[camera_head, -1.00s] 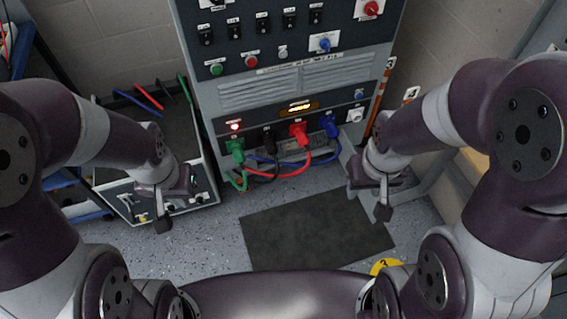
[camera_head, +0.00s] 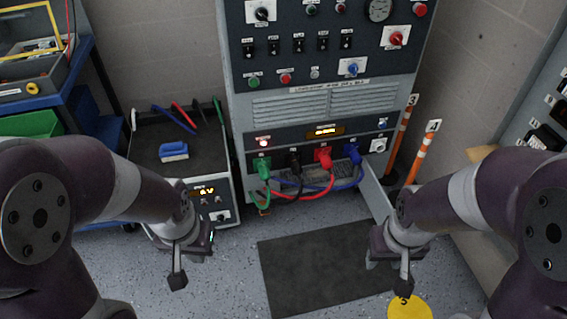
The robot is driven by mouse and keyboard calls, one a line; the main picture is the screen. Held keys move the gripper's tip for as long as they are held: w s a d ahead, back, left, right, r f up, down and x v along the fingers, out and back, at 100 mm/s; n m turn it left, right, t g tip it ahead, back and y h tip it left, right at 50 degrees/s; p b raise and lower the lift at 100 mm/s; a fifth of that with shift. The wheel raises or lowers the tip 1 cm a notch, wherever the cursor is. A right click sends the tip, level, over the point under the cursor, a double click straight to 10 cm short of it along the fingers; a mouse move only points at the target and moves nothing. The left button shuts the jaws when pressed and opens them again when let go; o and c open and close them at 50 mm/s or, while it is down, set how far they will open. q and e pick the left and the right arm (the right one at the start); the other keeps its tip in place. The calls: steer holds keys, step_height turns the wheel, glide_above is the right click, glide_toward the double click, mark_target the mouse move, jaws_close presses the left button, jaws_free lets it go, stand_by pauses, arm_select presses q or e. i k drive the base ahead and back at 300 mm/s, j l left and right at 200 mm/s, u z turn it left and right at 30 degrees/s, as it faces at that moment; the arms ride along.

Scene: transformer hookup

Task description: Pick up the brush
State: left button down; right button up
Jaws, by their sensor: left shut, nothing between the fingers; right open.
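A small blue brush (camera_head: 174,151) with pale bristles along its lower edge lies on the dark top of a grey box-shaped unit (camera_head: 222,170), left of the tall cabinet. My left gripper (camera_head: 178,279) hangs in front of that unit, lower in the picture than the brush and apart from it. It is shut and empty. My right gripper (camera_head: 403,284) hangs over the floor at the right, far from the brush. It is open and empty.
The tall grey cabinet (camera_head: 312,109) has green, black, red and blue plugs with cables at its foot. Several loose leads lie behind the brush. A blue shelf (camera_head: 78,62) stands at left, orange-white posts (camera_head: 424,153) at right. A dark mat (camera_head: 320,262) covers clear floor.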

mark_target(176, 151)
steer(key=i+j, duration=0.35)
steer(key=i, duration=0.2)
steer(key=i+j, duration=0.35)
steer(key=i, duration=0.2)
steer(key=i+j, duration=0.35)
steer(key=i, duration=0.15)
